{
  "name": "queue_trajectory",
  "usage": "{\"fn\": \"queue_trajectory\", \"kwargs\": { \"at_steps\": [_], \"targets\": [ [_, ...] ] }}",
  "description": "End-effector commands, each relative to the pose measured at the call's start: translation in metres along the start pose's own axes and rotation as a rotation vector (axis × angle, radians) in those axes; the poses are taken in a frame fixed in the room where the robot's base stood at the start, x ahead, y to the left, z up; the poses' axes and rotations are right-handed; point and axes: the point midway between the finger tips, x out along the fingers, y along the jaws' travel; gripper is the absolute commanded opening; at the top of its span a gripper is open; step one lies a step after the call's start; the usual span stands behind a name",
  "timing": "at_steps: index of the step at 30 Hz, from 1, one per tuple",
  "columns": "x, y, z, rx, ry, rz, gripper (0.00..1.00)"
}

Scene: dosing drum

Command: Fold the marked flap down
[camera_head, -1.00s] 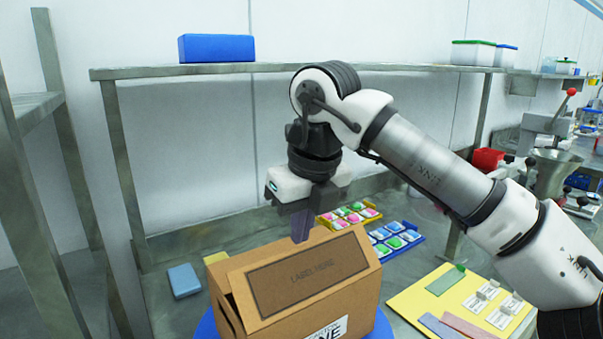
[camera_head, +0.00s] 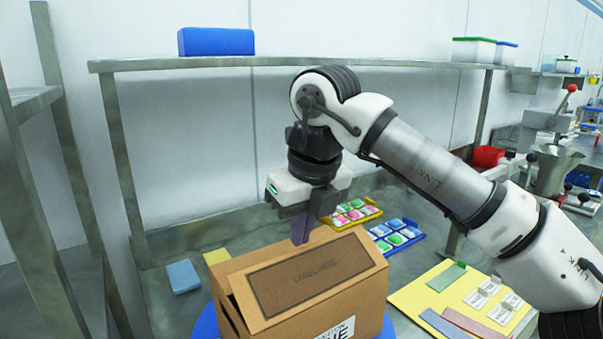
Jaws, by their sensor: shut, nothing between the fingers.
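A brown cardboard box (camera_head: 290,322) stands at the bottom centre on a blue round base (camera_head: 207,325). Its marked flap (camera_head: 357,249), with a dark panel (camera_head: 310,281) lettered like "LABEL HERE", slopes up and away from the near side. A gap shows at the flap's left end. My gripper (camera_head: 301,241) points down at the flap's far upper edge, its fingers shut and empty. The fingertips look very near or touching that edge; I cannot tell which. The box's inside and far flaps are hidden behind the marked flap.
A yellow board (camera_head: 405,296) with cards lies right of the box. Trays of coloured packs (camera_head: 396,237) sit behind it, and a blue block (camera_head: 183,276) lies to the left. A metal shelf (camera_head: 420,67) with a blue box (camera_head: 217,41) runs behind my arm.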

Motion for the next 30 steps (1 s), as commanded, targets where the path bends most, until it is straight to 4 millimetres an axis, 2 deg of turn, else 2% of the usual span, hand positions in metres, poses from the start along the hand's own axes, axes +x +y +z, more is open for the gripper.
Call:
{"fn": "queue_trajectory", "kwargs": {
  "at_steps": [30],
  "targets": [
    [0.031, 0.0, -0.008, 0.0, 0.0, 0.0, 0.0]
  ]
}}
